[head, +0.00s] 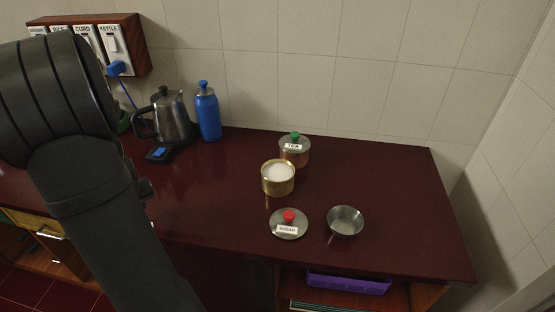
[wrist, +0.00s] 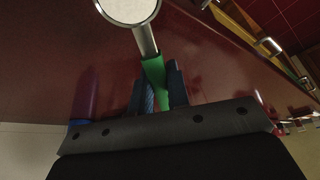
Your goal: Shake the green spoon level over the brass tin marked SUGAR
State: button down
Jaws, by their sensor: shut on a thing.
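My gripper (wrist: 160,78) is shut on the green handle of the spoon (wrist: 154,72) in the wrist view. The spoon's metal bowl, at the top edge of that view, is full of white stuff. In the head view my arm hides the gripper and spoon, so their place relative to the tin cannot be told. The brass tin (head: 278,188) stands open mid-counter, with white sugar (head: 279,172) inside. The lid (head: 289,221) with a red knob and a SUGAR label lies on the counter in front of the tin.
A copper TEA tin (head: 295,154) with a green knob stands just behind the brass tin. A steel bowl (head: 345,222) is at the front right. A kettle (head: 174,120) and blue bottle (head: 208,114) stand at the back left. The counter's right end is clear.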

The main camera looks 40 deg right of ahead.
jog(key=shift+d, duration=0.8)
jog(key=a, duration=0.3)
jog(key=shift+a, duration=0.15)
jog(key=shift+d, duration=1.7)
dwell(0.6)
jog(key=shift+a, duration=0.85)
dwell(1.3)
jog(key=shift+d, duration=0.85)
dwell(2.6)
